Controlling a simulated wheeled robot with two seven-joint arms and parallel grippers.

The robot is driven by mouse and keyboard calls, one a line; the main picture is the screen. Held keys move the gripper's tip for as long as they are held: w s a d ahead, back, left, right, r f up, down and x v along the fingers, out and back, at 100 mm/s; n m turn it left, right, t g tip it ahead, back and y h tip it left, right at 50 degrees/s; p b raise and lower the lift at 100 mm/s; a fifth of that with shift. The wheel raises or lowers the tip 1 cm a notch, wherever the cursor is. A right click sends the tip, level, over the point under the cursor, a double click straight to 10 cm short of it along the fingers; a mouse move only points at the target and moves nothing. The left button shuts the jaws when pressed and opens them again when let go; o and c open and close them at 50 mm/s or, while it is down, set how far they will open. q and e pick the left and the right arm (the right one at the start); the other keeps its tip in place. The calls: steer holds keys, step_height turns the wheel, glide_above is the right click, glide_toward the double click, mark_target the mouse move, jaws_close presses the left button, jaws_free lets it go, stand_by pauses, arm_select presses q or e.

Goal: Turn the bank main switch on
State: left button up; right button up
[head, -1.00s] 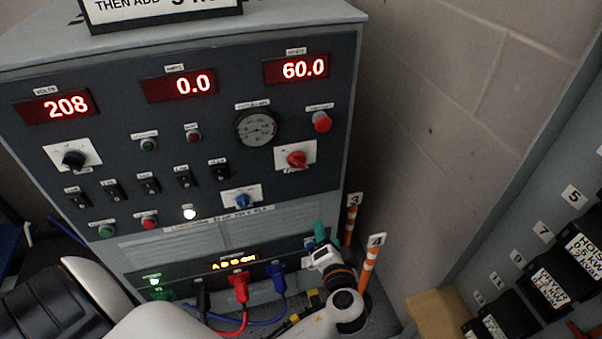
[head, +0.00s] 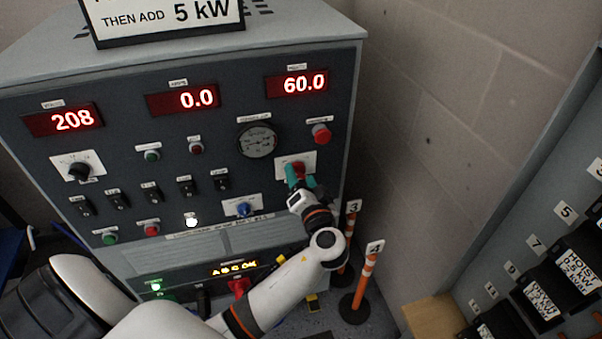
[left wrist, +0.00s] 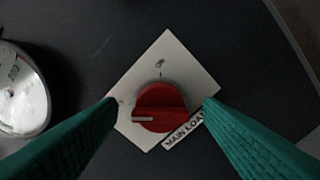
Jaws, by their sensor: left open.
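The main switch is a red rotary knob (left wrist: 160,107) on a white square plate (left wrist: 192,80) whose label reads "MAIN LOA" before a finger hides the rest. The knob's white pointer line lies toward the left in the left wrist view. In the head view the red knob (head: 299,168) sits at the right of the dark panel, partly covered by my gripper. My left gripper (head: 293,176) is open, its teal fingers in front of the knob. In the left wrist view the fingers (left wrist: 160,112) stand on either side of the knob; I cannot tell whether they touch it. My right gripper is not in view.
A round gauge (head: 258,141) and a red push button (head: 321,133) are close to the switch. A blue knob (head: 243,208) is below left. The displays (head: 197,100) read 208, 0.0 and 60.0. Orange-striped posts (head: 367,273) stand at the lower right.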

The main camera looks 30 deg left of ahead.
arm_select(q)
steer(key=shift+w+a, duration=0.3)
steer(key=c, duration=1)
steer(key=shift+o, duration=0.2)
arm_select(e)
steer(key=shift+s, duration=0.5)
